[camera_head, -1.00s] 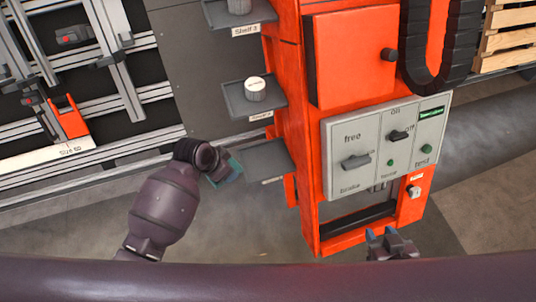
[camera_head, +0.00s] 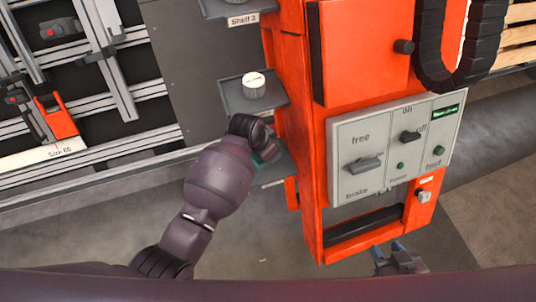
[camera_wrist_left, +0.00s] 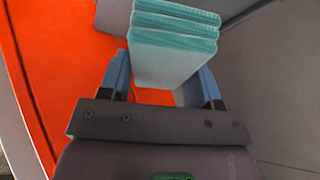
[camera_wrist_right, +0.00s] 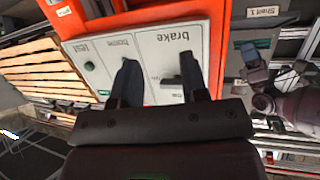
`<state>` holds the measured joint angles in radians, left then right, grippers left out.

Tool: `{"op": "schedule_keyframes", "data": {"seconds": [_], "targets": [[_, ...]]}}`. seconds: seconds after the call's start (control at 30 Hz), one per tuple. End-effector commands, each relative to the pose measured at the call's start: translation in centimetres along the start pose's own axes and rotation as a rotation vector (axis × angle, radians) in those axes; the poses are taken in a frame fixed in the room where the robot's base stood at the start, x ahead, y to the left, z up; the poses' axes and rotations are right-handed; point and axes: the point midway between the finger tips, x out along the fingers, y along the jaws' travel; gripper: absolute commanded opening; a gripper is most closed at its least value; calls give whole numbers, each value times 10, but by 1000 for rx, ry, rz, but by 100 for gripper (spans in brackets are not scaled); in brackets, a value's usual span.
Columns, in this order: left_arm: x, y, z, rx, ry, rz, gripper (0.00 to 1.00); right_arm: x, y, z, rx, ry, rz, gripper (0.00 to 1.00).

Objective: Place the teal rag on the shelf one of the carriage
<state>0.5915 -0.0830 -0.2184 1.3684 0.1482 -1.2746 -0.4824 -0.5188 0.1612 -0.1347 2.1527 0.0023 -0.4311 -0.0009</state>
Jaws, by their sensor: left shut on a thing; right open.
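The teal rag (camera_wrist_left: 172,45) is a folded stack held between the blue-tipped fingers of my left gripper (camera_wrist_left: 163,82). In the head view only a bit of the rag (camera_head: 267,157) shows, beside my left wrist. Shelf one (camera_head: 274,173) is the lowest grey tray on the left side of the orange carriage (camera_head: 285,65). My left gripper is at this shelf, and my wrist hides much of it. I cannot tell whether the rag touches the tray. My right gripper (camera_head: 388,248) is open and empty, in front of the carriage's lower right.
The middle shelf (camera_head: 236,95) with a pale round weight (camera_head: 253,85) is just above my left wrist. The shelf marked Shelf 3 (camera_head: 225,8) is higher. A grey control panel (camera_head: 385,155) with switches faces me. Rails (camera_head: 110,155) lie at left.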

Motion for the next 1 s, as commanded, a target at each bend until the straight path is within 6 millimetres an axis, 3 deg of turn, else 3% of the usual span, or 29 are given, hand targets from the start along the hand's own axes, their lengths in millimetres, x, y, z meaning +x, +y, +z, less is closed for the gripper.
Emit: {"op": "schedule_keyframes", "data": {"seconds": [0.33, 0.6, 0.63, 0.77, 1.0], "targets": [[46, 3, 19, -2, -5, 7, 39, 9, -5, 27, 1, -49, -9, 40], [45, 1, 15, 0, 0, 1, 39, 13, -4, 13, -1, -21, -9, 40], [45, 1, 15, 0, -1, 1, 62, 13, -4, 12, -1, -19, -9, 40], [45, 1, 15, 0, 0, 0, 82, 12, -4, 12, -1, -17, -9, 40], [44, 1, 15, 0, 0, 0, 83, 11, -3, 17, -2, -27, -8, 40]]}}
